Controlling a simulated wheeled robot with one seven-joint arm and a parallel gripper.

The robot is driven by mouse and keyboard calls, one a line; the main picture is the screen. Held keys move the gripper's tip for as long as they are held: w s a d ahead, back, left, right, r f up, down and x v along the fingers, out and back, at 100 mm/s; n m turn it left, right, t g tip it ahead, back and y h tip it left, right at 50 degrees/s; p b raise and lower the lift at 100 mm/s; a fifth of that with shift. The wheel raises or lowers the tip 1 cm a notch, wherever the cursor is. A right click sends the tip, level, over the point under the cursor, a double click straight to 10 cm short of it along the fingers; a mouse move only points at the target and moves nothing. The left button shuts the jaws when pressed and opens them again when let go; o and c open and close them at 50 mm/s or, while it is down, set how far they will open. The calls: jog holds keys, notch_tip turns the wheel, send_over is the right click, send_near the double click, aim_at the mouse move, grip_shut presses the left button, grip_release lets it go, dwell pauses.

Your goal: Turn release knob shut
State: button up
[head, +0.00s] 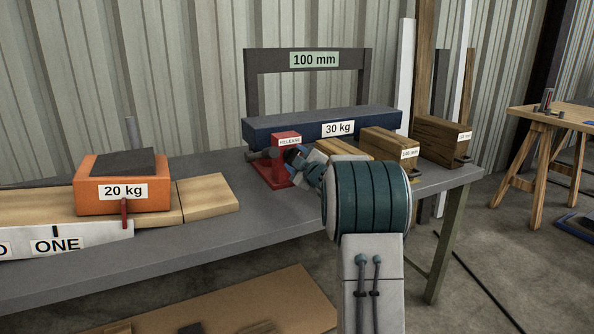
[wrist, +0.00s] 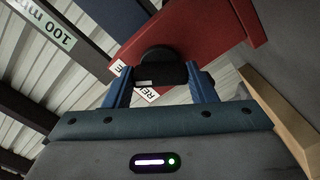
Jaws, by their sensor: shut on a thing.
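The release knob (wrist: 160,70) is a dark, rounded piece on a red block (head: 285,139) labelled RELEASE, which stands on the grey bench. In the wrist view the two blue fingers of my gripper (wrist: 161,82) are on either side of the knob, shut on it. In the head view my gripper (head: 292,158) reaches the front right of the red block. The gripper hides much of the knob there, so its turn angle cannot be told. A dark rounded end (head: 254,155) shows left of the red block.
Wooden blocks (head: 437,138) stand close on the right. An orange 20 kg weight (head: 97,203) sits on wood at the left. Bare bench (head: 215,165) lies between.

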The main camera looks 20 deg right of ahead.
jog(key=shift+f+n+b, duration=0.1)
jog(key=shift+n+b, duration=2.75)
jog(key=shift+n, duration=0.75)
jog(key=o, duration=1)
jog(key=s, duration=0.4)
jog(key=s+p, duration=0.1)
jog(key=s, duration=0.4)
jog(key=s+p, duration=0.1)
jog(key=s, duration=0.3)
jog(key=shift+s+d, duration=0.25)
jog(key=shift+s, duration=0.15)
